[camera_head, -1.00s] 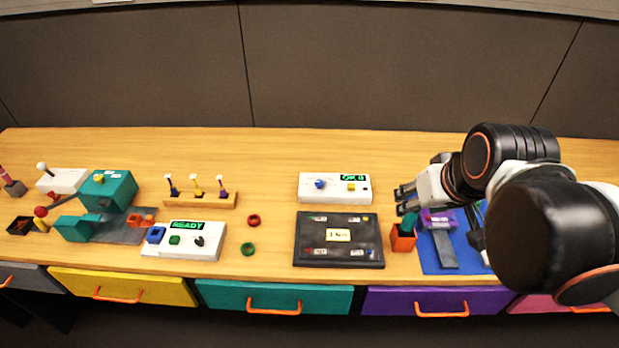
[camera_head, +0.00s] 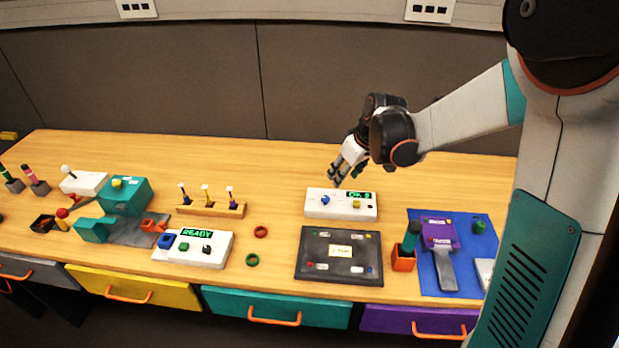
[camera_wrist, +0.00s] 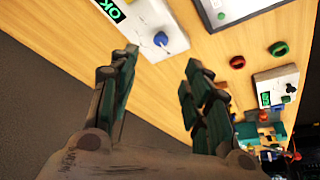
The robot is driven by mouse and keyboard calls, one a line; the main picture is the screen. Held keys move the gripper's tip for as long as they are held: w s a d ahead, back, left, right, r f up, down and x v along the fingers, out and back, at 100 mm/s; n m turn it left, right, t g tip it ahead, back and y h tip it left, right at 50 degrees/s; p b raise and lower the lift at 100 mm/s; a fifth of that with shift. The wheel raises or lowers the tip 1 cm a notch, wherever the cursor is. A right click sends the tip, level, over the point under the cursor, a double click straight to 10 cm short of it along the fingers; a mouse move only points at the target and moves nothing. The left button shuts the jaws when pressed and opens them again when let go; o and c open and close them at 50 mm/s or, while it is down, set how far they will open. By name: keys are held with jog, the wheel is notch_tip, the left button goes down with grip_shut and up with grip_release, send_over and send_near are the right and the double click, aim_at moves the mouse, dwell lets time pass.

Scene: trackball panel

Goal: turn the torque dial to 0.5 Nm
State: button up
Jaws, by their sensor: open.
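A white box (camera_head: 316,211) with a blue knob (camera_head: 326,200), a yellow button (camera_head: 356,204) and a green display (camera_head: 360,195) stands at mid-table. The blue knob looks like the dial, but I cannot read a torque label or its setting. My gripper (camera_head: 346,172) is open and empty, above and just behind the box, apart from it. In the wrist view the blue knob (camera_wrist: 160,39) shows beyond my gripper (camera_wrist: 160,64), roughly in line with the gap between the fingers. The display partly shows there and reads "OK".
A dark panel (camera_head: 312,271) lies in front of the box. An orange holder (camera_head: 403,260) and a blue mat (camera_head: 468,278) with a purple device (camera_head: 438,231) are to the right. A white READY box (camera_head: 208,254) with a black knob (camera_head: 207,249) is to the left, beside red and green rings.

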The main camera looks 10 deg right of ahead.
aim_at(326, 198)
jog(key=b+x, duration=0.4)
jog(key=x, duration=1.1)
jog(key=shift+w+a, duration=0.15)
jog(key=shift+a, duration=0.05)
grip_shut()
